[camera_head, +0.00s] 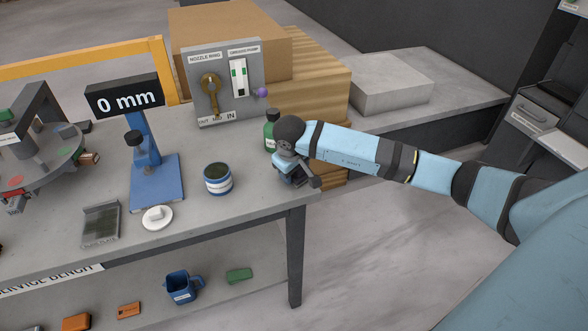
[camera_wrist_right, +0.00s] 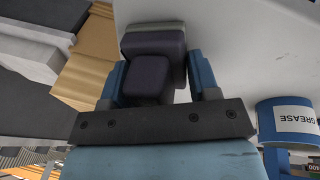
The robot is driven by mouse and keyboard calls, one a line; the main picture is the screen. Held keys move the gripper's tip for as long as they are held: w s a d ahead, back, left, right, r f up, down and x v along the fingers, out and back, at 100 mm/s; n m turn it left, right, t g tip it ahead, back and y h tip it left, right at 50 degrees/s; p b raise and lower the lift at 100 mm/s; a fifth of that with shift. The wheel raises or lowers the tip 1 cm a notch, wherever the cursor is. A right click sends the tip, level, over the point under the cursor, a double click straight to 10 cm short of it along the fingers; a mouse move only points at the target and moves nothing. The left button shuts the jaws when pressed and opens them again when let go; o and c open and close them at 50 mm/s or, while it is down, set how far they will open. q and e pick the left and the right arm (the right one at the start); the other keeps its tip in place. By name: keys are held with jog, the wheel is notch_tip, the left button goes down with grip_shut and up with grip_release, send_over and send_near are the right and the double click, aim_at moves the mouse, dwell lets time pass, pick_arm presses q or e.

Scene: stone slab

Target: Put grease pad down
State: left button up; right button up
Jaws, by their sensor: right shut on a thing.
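My right gripper (camera_head: 296,175) is over the right end of the service bench, beside the green bottle. In the right wrist view its two blue fingers (camera_wrist_right: 158,82) are closed on the grip of a dark purple-grey pad (camera_wrist_right: 147,78). The pad's wider block (camera_wrist_right: 153,42) lies beyond the fingertips, near the light grey bench top. I cannot tell whether the pad touches the bench. In the head view the pad is mostly hidden by the gripper. My left gripper is not in view.
A blue-and-white grease tin (camera_head: 217,179) stands left of the gripper and also shows in the right wrist view (camera_wrist_right: 288,118). A green bottle (camera_head: 271,131) stands just behind the gripper. A white dish (camera_head: 157,222) and blue gauge stand (camera_head: 157,185) are farther left. The bench's right edge is close.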

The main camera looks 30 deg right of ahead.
jog(key=shift+f, duration=0.15)
jog(key=o, duration=1)
jog(key=shift+o, duration=0.2)
